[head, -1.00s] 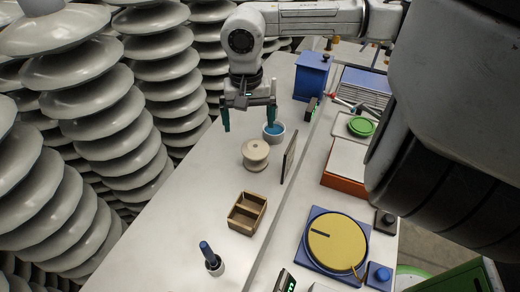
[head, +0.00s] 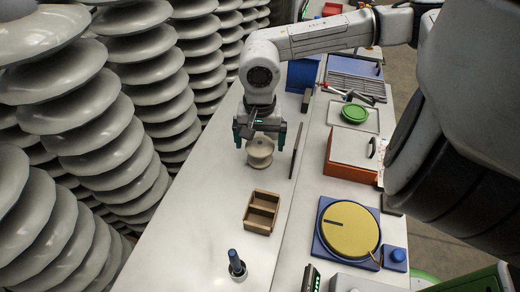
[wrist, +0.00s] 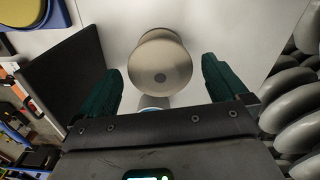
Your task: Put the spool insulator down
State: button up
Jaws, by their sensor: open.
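The spool insulator (head: 260,155) is a cream, round-flanged piece standing upright on the pale bench top. My gripper (head: 260,140) is open above it, with one dark green finger on each side of its upper part. In the wrist view the spool insulator (wrist: 160,68) appears face-on between and beyond the spread fingers of my gripper (wrist: 161,75). A gap shows between the spool and each finger there, so neither finger touches it in that view.
A dark upright panel (head: 297,150) stands close to the right of the spool. A wooden divided box (head: 261,212) and a blue-handled tool in a holder (head: 236,266) are nearer. Bench left of the spool is clear.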

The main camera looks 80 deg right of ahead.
jog(key=shift+d+f+p, duration=0.15)
jog(key=shift+f+p, duration=0.6)
jog(key=shift+f, duration=1.75)
jog(key=shift+c, duration=0.5)
jog(key=shift+r, duration=0.1)
jog(key=c, duration=1.3)
jog(key=shift+r, duration=0.1)
